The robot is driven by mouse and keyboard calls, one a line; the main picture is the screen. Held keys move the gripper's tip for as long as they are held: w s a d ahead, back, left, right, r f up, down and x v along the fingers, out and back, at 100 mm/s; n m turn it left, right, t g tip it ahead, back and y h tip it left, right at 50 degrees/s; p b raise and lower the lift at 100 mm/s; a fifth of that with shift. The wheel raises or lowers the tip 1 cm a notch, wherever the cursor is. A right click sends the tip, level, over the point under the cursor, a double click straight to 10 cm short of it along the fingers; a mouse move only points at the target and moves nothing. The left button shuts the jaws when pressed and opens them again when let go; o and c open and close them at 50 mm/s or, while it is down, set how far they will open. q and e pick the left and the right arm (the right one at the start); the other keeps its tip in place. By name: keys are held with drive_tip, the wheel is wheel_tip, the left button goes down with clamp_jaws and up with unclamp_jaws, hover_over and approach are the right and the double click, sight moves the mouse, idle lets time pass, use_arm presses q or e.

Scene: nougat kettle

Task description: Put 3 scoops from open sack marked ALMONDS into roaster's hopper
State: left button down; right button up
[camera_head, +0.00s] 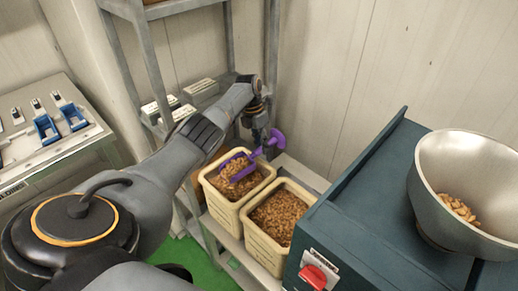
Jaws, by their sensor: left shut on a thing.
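My left gripper (262,132) is shut on the purple scoop (256,152) by its handle. The scoop's bowl is over the left cream container (222,213), at its nut filling, and nuts seem to lie in it. A second cream container (263,246) with brown nuts stands to its right. Both have print on their fronts, too small to read, so I cannot tell which says ALMONDS. The roaster (352,226) is a dark teal box at the right. Its metal hopper (432,178) is a wide bowl with a small heap of nuts (459,207) inside. My right gripper is out of view.
The containers stand on a low grey shelf between the metal rack (152,68) and the roaster. A red switch (315,277) is on the roaster's front. A bench (55,158) with blue-handled items is at the left. The wall is close behind.

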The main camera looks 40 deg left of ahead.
use_arm(q)
drive_tip(key=shift+w+r+b, duration=0.3)
drive_tip(key=shift+b, duration=0.45)
drive_tip(key=shift+w+r, duration=0.1)
drive_tip(key=shift+r, duration=0.5)
wheel_tip(320, 180, up, 2)
drive_tip(key=shift+w+d+r+g, duration=0.1)
drive_tip(key=shift+r+g, duration=0.05)
drive_tip(key=shift+g, duration=0.15)
drive_tip(key=shift+r, duration=0.25)
drive_tip(key=shift+w+r+b, duration=0.15)
drive_tip(key=shift+r+b, duration=0.35)
drive_tip(key=shift+r, duration=0.5)
